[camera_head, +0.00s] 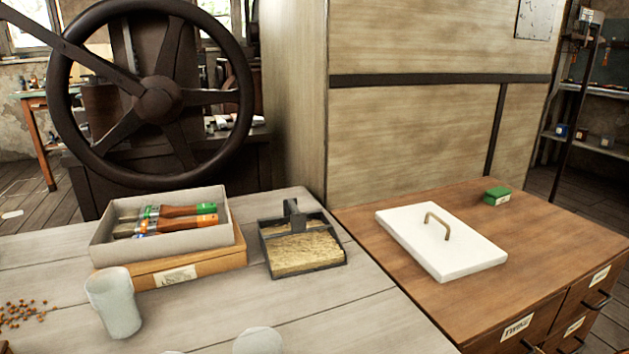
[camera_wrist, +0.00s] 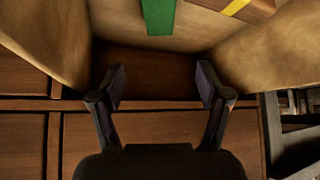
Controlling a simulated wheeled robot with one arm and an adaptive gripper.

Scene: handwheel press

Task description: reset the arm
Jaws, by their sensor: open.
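My gripper (camera_wrist: 162,88) shows only in the wrist view. Its two dark fingers are spread apart, with nothing between them. Beyond the fingertips are a brown wooden surface and a green object (camera_wrist: 159,16) at the top middle, apart from the fingers. Tan panels or walls (camera_wrist: 45,35) flank the gripper on both sides; I cannot tell what they belong to. The gripper is not visible in the head view.
A handwheel (camera_head: 157,98) stands behind the pale table. A brush box (camera_head: 160,253), dustpan-like tray (camera_head: 303,262) and cup (camera_head: 119,307) are on the table. A white lidded slab (camera_head: 470,258) and green block (camera_head: 497,196) lie on the drawer cabinet (camera_head: 400,290).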

